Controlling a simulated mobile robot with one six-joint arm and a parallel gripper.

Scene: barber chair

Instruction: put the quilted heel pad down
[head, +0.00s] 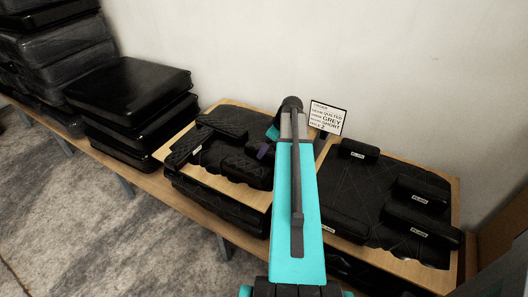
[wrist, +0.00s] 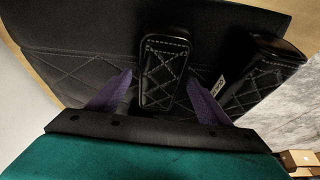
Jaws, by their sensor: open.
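The quilted heel pad (wrist: 165,72), a small black block with pale diamond stitching, lies on a larger black quilted cushion (wrist: 95,72) in the wrist view. My gripper (wrist: 160,75) is open, with one purple finger on each side of the pad and a visible gap beside it. In the head view my gripper (head: 262,151) is low over the cushion on the left board (head: 238,104), mostly hidden by my turquoise arm. The pad between the fingers cannot be picked out there.
A second quilted pad (wrist: 265,72) with a label lies to the right in the wrist view. An order sign (head: 328,117) stands behind my arm. The right board (head: 445,181) holds a cushion with several labelled black pads. Black cushions (head: 130,90) are stacked at left.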

